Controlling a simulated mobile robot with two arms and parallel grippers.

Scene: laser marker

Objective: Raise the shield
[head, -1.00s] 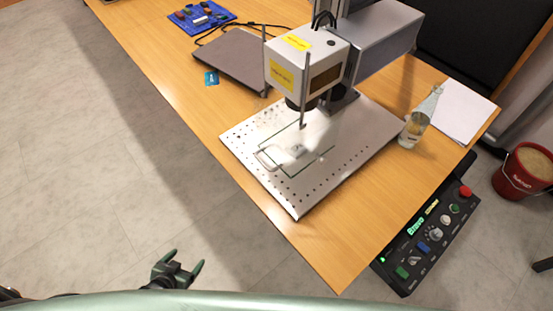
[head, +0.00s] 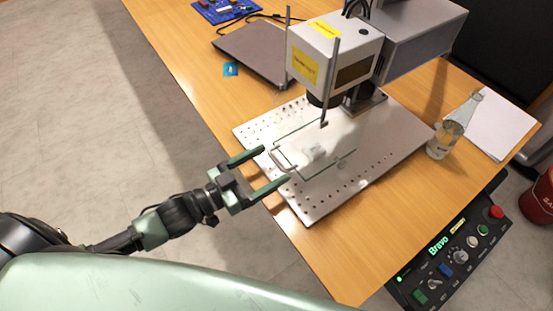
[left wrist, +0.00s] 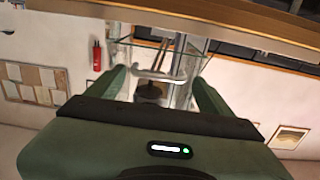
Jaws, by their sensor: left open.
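The shield (head: 338,157) is a clear panel with dark green edges. It is low in front of the laser head, over the perforated metal plate (head: 375,165). Its pale U-shaped handle (head: 281,163) is on the side facing me. My left gripper (head: 275,166) is open, with its two green fingers pointing at the handle, one on either side of it. In the left wrist view the handle (left wrist: 157,76) shows between the fingers, with the clear shield behind it. I cannot tell whether the fingers touch it. My right gripper is not in view.
The laser head (head: 330,62) stands above the plate, with thin upright rods beside it. A closed laptop (head: 262,55) lies behind left. A glass bottle (head: 448,138) and white paper (head: 498,125) are at right. A control panel (head: 450,258) hangs at the table's front edge.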

